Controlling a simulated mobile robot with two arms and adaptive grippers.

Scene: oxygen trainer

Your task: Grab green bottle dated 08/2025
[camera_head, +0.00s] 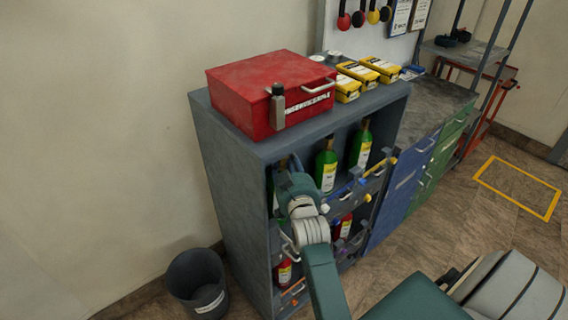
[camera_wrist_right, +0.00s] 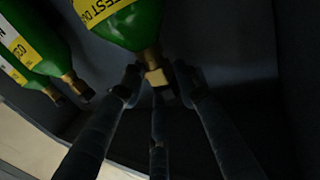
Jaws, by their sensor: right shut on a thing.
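Three green bottles with yellow labels stand on the upper shelf of a grey cabinet: a right one (camera_head: 360,148), a middle one (camera_head: 326,168) and a left one mostly hidden behind my right arm. My right gripper (camera_wrist_right: 157,82) is inside the shelf, and its fingers are shut around the brass neck of a green bottle (camera_wrist_right: 128,22). That bottle's yellow label shows partly, with "TEST DU" readable but no date. Two other green bottles (camera_wrist_right: 38,45) are beside it in the wrist view. My left gripper is not in view.
A red case (camera_head: 245,85) and several yellow boxes (camera_head: 381,68) lie on the cabinet top (camera_head: 285,147). Red bottles (camera_head: 284,272) stand on lower shelves. A dark bin (camera_head: 197,285) is on the floor at left. Dark shelf walls (camera_wrist_right: 300,70) enclose the right gripper.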

